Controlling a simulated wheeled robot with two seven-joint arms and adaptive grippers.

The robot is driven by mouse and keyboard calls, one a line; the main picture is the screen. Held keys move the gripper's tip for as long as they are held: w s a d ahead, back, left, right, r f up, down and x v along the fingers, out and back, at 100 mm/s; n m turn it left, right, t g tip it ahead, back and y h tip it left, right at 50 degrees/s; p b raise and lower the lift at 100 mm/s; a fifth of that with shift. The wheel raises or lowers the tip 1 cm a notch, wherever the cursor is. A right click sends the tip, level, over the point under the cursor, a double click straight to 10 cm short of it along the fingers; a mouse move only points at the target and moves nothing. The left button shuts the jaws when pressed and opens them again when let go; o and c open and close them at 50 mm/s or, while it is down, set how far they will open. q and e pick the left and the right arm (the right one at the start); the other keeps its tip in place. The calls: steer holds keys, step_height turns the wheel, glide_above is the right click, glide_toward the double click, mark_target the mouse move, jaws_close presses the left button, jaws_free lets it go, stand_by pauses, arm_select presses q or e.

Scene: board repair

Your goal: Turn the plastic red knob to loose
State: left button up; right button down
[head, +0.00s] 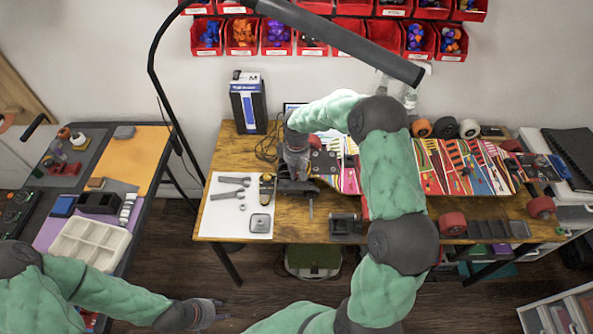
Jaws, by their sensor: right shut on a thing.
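My left gripper (212,313) hangs low at the front, over the floor, well away from the clamp. Its fingers are too small and dark to tell whether they are open.
A white sheet (226,222) with wrenches lies left of the clamp. A blue and white box (248,105) stands behind. A black lamp arm (340,40) hangs above. Another table with a white tray (88,243) is at the left.

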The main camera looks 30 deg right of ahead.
mark_target(297, 173)
steer(key=c, duration=1.4)
jaws_free()
steer(key=shift+r, duration=0.1)
step_height(297, 173, up, 12)
steer(key=shift+f, duration=0.2)
